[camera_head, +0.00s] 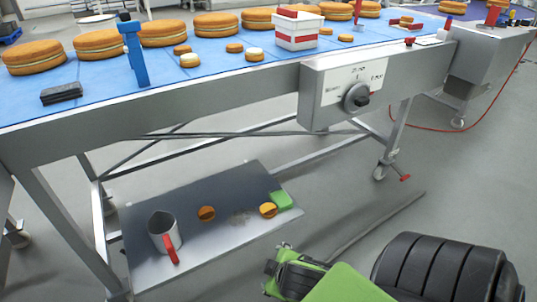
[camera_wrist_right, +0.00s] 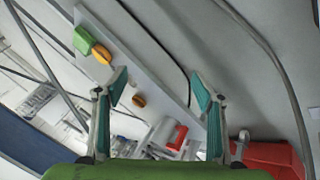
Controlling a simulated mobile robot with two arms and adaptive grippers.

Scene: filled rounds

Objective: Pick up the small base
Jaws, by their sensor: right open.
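Two small round bases lie on the grey lower shelf (camera_head: 185,262). One brown base (camera_head: 206,213) lies near the middle. Another, with a paler top (camera_head: 268,210), lies beside a green block (camera_head: 282,200). In the right wrist view the brown base (camera_wrist_right: 138,100) shows between the spread fingers, closer to the left one, and the other base (camera_wrist_right: 101,53) is at upper left. My right gripper (camera_wrist_right: 160,78) is open with nothing between its fingers. In the head view its green arm comes in at the bottom, short of the shelf. My left gripper is not in view.
A metal jug with a red handle (camera_head: 163,236) stands on the shelf's left. Above is a blue belt (camera_head: 215,70) with large filled rounds, several small rounds and a white tub (camera_head: 297,30). A control box (camera_head: 355,88) hangs from its frame. Table legs flank the shelf.

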